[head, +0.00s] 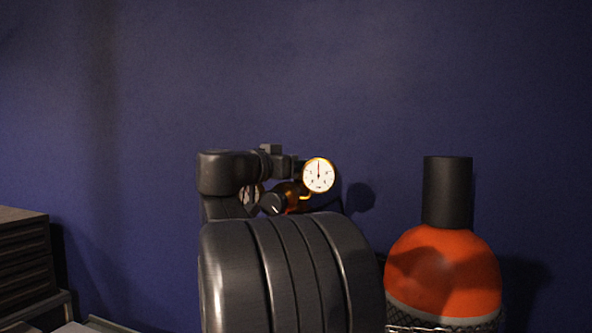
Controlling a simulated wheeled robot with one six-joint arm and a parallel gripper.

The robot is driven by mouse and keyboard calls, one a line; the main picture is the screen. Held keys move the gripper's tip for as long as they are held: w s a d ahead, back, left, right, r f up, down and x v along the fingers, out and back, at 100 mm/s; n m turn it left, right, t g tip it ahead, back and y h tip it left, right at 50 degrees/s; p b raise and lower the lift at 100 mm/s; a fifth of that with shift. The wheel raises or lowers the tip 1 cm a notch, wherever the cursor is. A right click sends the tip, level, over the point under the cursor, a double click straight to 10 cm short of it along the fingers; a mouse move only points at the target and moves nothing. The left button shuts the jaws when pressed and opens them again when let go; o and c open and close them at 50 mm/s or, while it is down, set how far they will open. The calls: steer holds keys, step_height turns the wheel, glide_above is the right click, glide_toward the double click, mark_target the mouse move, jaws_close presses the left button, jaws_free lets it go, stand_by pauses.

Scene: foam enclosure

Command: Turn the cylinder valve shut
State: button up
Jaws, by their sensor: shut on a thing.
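A brass regulator (290,194) with a white round gauge (318,175) stands behind my arm, near the middle of the head view. A second gauge (251,194) is partly hidden by my arm, and a dark knob (273,204) sits between the gauges. My gripper (287,165) reaches in from the left at the top of the regulator, just left of the white gauge. It is shut on the cylinder valve, but its fingertips and the valve itself are mostly hidden. The cylinder below is hidden behind my large dark arm links.
An orange cylinder (440,270) with a black cap (447,190) stands close on the right, with mesh around its lower part. A dark slatted box (25,265) is at the lower left. A blue wall (300,80) closes the back. The space above the regulator is clear.

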stand_by(0.3)
steer(key=o, duration=1)
steer(key=shift+c, duration=0.2)
steer(key=b+v, duration=0.2)
steer(key=v, duration=1.2)
steer(key=shift+w+b, duration=0.15)
steer(key=shift+b, duration=0.25)
